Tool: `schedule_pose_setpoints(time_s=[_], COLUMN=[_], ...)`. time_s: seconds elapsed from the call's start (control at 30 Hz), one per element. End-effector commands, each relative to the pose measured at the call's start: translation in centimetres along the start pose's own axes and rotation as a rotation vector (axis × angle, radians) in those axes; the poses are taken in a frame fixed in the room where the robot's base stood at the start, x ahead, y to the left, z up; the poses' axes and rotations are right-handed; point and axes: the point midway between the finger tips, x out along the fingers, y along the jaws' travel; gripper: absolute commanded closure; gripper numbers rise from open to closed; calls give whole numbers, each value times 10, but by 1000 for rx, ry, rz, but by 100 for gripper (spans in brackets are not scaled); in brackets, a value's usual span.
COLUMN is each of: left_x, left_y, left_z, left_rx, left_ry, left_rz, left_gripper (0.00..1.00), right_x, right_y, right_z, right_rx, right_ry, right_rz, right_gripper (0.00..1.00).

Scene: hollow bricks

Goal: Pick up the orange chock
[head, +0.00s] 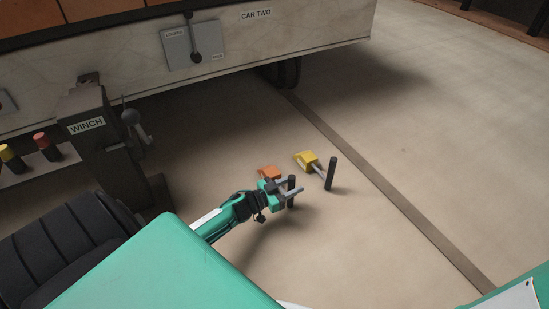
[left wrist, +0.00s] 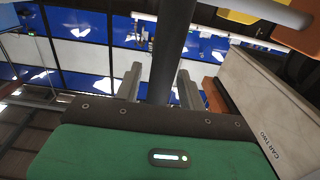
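The orange chock (head: 268,172) lies on the floor, partly hidden behind my left gripper. A black upright post (head: 291,182), apparently its handle, stands at the gripper. My left gripper (head: 288,188) has its two fingers apart, one on each side of this post. In the left wrist view the dark post (left wrist: 168,70) stands between the two grey fingers, with narrow gaps showing beside it. The yellow chock (head: 307,160) lies just to the right, with a grey rod leading to its own black post (head: 331,173). My right gripper is not in view.
A winch (head: 105,140) with a lever stands at the left, beside coloured buttons (head: 25,155). The pale side of car two (head: 260,40) runs across the back. A dark strip (head: 390,190) crosses the floor. The floor right of the chocks is clear.

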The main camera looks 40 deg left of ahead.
Motion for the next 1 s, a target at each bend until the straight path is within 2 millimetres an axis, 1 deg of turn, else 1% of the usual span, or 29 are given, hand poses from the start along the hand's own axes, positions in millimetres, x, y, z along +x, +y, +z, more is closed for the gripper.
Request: schedule_pose_setpoints(time_s=[0.03, 0.17, 0.2, 1.0], left_x=[0, 0, 0, 0], left_y=[0, 0, 0, 0], left_z=[0, 0, 0, 0], left_rx=[0, 0, 0, 0], left_ry=[0, 0, 0, 0], left_rz=[0, 0, 0, 0], left_gripper=[71, 96, 100, 100], right_x=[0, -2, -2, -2], right_y=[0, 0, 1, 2], right_z=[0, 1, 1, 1], right_rx=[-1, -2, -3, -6], right_ry=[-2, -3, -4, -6], right_rz=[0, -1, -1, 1], right_gripper=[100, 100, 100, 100])
